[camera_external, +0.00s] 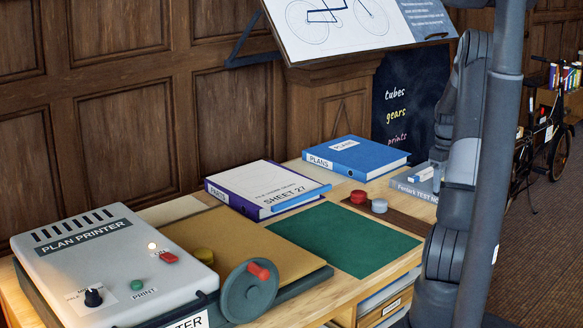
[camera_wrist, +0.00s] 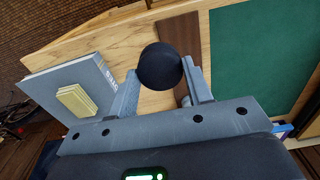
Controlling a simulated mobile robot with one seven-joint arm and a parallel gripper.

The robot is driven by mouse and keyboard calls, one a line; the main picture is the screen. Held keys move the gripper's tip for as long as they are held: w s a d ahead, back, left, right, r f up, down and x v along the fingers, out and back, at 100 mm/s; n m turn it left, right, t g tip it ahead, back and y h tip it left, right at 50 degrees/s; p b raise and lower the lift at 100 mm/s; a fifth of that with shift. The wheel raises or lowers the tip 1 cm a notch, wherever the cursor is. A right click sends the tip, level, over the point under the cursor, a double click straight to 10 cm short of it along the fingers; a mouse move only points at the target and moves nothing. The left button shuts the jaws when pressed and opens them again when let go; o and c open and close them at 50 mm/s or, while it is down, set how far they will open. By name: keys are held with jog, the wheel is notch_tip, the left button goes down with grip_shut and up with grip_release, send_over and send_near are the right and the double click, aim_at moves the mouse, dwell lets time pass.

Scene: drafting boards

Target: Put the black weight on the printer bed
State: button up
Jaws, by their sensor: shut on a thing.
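The black weight (camera_wrist: 159,66) is a dark round piece between the two fingers of my gripper (camera_wrist: 159,80) in the wrist view. My gripper is shut on it, above the wooden table. The printer bed (camera_external: 232,232) is the flat tan board beside the grey plan printer (camera_external: 118,258).
A green mat (camera_external: 342,238) lies right of the bed, with red (camera_external: 357,197) and grey (camera_external: 379,206) pieces beyond it. Purple (camera_external: 262,187) and blue (camera_external: 357,157) binders lie behind. A crank wheel (camera_external: 249,290) stands at the bed's front. A grey book (camera_wrist: 72,88) lies near my gripper.

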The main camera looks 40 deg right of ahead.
jog(key=w+a+r+n, duration=0.3)
jog(key=w+a+n, duration=0.9)
jog(key=w+a, duration=1.15)
jog(key=w+a+r+n, duration=0.1)
jog(key=w+a+n, duration=0.2)
jog(key=a, duration=0.5)
jog(key=w+a+n, duration=0.3)
jog(key=w+a, duration=0.1)
jog(key=a, duration=0.5)
jog(key=w+a+f, duration=0.1)
jog(key=a+f, duration=0.1)
jog(key=a, duration=0.1)
jog(key=w+a+f, duration=0.2)
jog(key=a, duration=0.1)
jog(key=w+a+f, duration=0.1)
jog(key=a+f, duration=0.1)
jog(key=a, duration=0.2)
jog(key=shift+w+f, duration=0.1)
jog(key=shift+w, duration=0.2)
jog(key=shift+w+a+f, duration=0.15)
jog(key=shift+f, duration=2)
jog(key=o, duration=1.3)
jog(key=shift+f, duration=0.15)
jog(key=shift+o, duration=0.2)
